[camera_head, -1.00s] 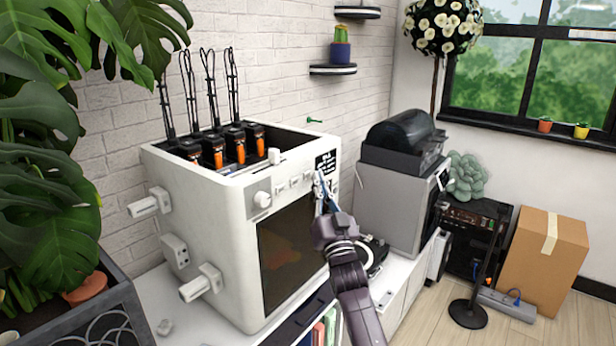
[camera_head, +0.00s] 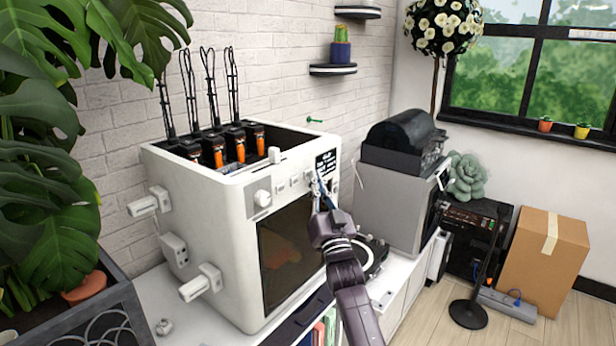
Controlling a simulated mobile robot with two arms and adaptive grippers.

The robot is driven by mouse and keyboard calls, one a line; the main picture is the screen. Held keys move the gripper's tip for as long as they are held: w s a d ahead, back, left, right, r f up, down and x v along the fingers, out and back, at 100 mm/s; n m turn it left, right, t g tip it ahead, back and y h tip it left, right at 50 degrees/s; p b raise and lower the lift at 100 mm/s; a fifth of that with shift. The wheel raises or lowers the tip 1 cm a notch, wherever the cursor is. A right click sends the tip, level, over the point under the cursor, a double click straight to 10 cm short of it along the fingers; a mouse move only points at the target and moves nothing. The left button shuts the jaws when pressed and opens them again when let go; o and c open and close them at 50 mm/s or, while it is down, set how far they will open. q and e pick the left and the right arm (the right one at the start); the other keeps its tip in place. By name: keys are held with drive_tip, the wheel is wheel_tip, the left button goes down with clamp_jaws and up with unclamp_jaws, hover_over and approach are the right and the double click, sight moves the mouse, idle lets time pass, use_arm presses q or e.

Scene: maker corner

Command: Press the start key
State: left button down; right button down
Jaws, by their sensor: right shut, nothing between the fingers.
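A white box-shaped machine (camera_head: 215,220) with a dark front window stands on the white cabinet. Its front panel carries a round knob (camera_head: 262,198) and a row of small keys (camera_head: 281,190) below its top edge, with a black label (camera_head: 326,163) at the right end. I cannot read which key is start. My right gripper (camera_head: 319,180) is shut and empty, its fingertips at the right part of the key row, just below the label. It hides part of the panel there. I cannot tell whether the tips touch a key. My left gripper is not in view.
A grey machine with a dark hood (camera_head: 400,136) stands to the right on the same white cabinet (camera_head: 180,305). A turntable-like device (camera_head: 372,258) lies behind my right arm. A large plant (camera_head: 45,150) fills the left side. A cardboard box (camera_head: 543,262) stands on the floor.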

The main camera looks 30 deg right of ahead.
drive_tip(key=shift+w+a, duration=0.15)
drive_tip(key=shift+w, duration=0.2)
idle(0.6)
drive_tip(key=shift+s, duration=0.15)
drive_tip(key=shift+s+d, duration=0.35)
drive_tip(key=shift+s, duration=0.25)
drive_tip(key=s+p, duration=0.1)
drive_tip(key=s+d+p, duration=0.1)
drive_tip(key=s, duration=0.1)
drive_tip(key=s+d+p, duration=0.1)
drive_tip(key=shift+s, duration=0.3)
drive_tip(key=shift+a+f, duration=0.1)
idle(0.8)
